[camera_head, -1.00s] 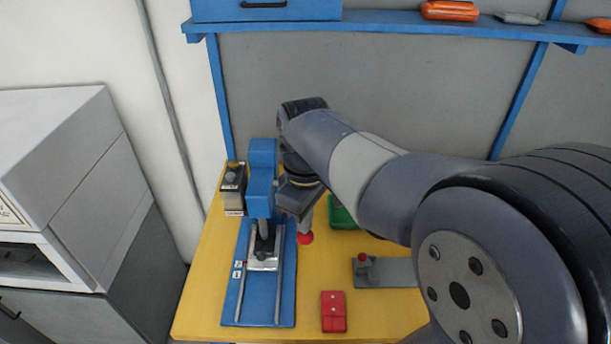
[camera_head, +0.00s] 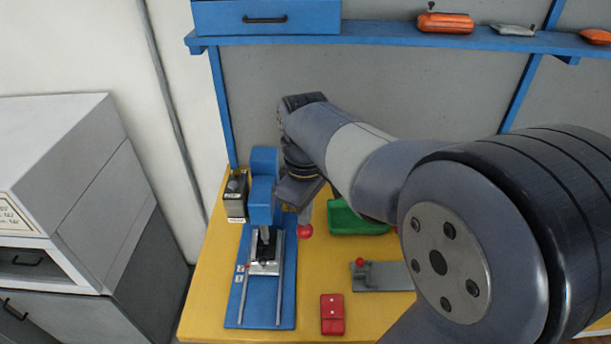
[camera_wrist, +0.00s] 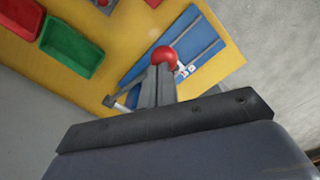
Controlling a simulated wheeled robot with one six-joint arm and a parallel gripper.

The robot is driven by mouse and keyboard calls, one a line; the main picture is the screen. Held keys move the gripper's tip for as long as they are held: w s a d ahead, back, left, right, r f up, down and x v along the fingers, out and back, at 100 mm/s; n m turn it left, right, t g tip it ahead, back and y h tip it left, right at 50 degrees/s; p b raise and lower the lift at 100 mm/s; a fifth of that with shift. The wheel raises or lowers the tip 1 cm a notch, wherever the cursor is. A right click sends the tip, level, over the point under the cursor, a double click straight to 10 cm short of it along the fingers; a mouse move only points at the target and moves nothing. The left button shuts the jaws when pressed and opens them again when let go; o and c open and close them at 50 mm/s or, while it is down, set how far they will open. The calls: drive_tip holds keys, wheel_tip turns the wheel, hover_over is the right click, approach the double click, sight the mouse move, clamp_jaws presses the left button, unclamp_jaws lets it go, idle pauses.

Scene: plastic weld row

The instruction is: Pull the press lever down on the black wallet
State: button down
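The blue press (camera_head: 264,187) stands at the back left of the yellow table, on a blue base (camera_head: 248,300) with two metal rails. The black wallet (camera_head: 267,246) lies on the grey plate below the press head. The press lever ends in a red knob (camera_head: 305,231), to the right of the press. My gripper (camera_head: 304,217) points down at this knob. In the wrist view the fingers (camera_wrist: 161,72) are close together with the red knob (camera_wrist: 165,57) at their tips. They look shut on the lever end; the fingers hide most of the rod.
A black and grey box (camera_head: 236,197) stands left of the press. A green bin (camera_head: 352,221) lies right of my gripper. A grey fixture (camera_head: 388,277) with a red knob and a red block (camera_head: 332,314) lie nearer the front. A blue shelf (camera_head: 380,40) runs along the back wall.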

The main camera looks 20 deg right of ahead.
drive_tip(key=w+d+r+p, duration=0.1)
drive_tip(key=w+r+p, duration=0.2)
drive_tip(key=r+p, duration=0.5)
wheel_tip(320, 180, up, 2)
drive_tip(key=shift+w+r, duration=0.15)
drive_tip(key=shift+w, duration=0.05)
idle(0.5)
drive_tip(key=f+b, duration=0.1)
drive_tip(key=f, duration=0.1)
drive_tip(key=s+f+b, duration=0.1)
drive_tip(key=shift+s+a+f, duration=0.15)
drive_tip(key=shift+f, duration=0.2)
